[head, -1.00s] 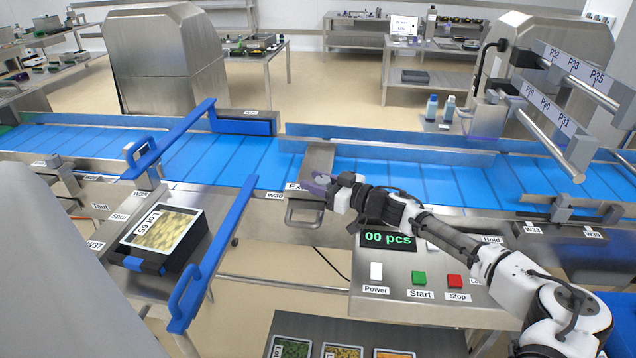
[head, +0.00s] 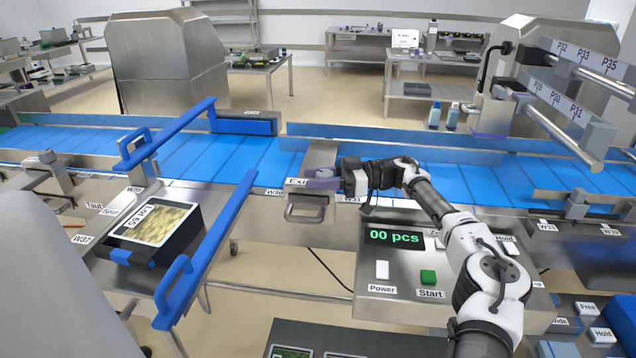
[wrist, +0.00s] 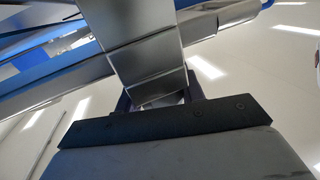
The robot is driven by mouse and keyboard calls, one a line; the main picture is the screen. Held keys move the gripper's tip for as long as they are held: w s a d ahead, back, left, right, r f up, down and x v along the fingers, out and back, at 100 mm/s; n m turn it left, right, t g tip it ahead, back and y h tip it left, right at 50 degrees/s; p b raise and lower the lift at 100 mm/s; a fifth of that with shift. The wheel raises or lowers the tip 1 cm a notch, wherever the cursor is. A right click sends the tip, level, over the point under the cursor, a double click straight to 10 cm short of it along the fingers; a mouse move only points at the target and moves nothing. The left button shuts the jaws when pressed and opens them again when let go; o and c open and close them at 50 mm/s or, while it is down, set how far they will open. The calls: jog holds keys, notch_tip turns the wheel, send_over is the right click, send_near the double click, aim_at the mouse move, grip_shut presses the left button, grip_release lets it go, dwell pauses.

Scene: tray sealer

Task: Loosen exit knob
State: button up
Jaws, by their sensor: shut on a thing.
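The exit knob (head: 318,173) is at the near edge of the blue conveyor, beside a label (head: 296,181) of which "Exi" can be read. Only a small grey part of it shows; my fingers cover the rest. My gripper (head: 322,181) comes in from the right and is shut on the knob. A metal bracket plate (head: 320,155) stands just behind, and a loop handle (head: 305,214) hangs below. In the wrist view my dark fingers (wrist: 160,102) flank the lower end of a metal piece (wrist: 148,65); the knob cannot be made out clearly there.
A control panel (head: 455,294) with a "00 pcs" display (head: 395,237) lies under my arm. Blue guide rails (head: 207,250) and a filled tray (head: 153,222) are at left. The blue belt (head: 420,182) runs behind the gripper. Rods with number plates (head: 560,105) stand at right.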

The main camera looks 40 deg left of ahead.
aim_at(318, 173)
dwell(0.4)
jog(key=o, duration=1)
jog(key=shift+c, duration=0.2)
notch_tip(318, 173, up, 20)
jog(key=b, duration=0.2)
